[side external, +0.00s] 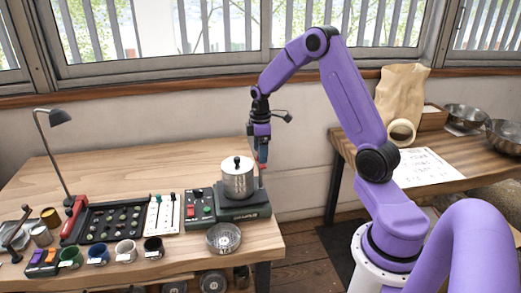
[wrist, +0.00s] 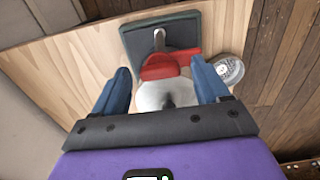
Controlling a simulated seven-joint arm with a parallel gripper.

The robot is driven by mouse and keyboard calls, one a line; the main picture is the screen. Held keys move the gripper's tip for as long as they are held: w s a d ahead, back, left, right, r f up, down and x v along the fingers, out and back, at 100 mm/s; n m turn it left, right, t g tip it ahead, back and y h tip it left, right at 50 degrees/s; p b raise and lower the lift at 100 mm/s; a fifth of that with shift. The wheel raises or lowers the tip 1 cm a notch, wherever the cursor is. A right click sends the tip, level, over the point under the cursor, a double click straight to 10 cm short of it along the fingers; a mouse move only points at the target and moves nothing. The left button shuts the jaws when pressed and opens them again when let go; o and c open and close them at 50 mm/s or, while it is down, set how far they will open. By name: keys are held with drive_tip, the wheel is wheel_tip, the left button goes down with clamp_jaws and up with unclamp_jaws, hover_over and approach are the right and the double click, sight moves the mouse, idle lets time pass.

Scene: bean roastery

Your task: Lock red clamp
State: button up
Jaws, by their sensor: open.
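The red clamp (wrist: 165,68) shows in the wrist view as a red lever at the silver canister, over the dark green machine base (wrist: 128,37). In the side external view only a small red patch (side external: 263,166) shows just below my gripper, beside the canister (side external: 238,183), and I cannot tell its lock state there. My gripper (side external: 262,150) points down at the canister's right side. In the wrist view its two blue fingers (wrist: 160,75) are apart, one on each side of the red lever, with gaps visible. Whether either finger touches it is unclear.
A bean tray (side external: 118,221), a row of cups and a lamp (side external: 58,117) fill the left. The table behind is clear.

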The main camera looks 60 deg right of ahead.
drive_tip(key=shift+c, duration=0.3)
drive_tip(key=c, duration=1)
drive_tip(key=m, duration=0.4)
drive_tip(key=shift+m, duration=0.3)
drive_tip(key=m, duration=0.9)
drive_tip(key=shift+m, duration=2.2)
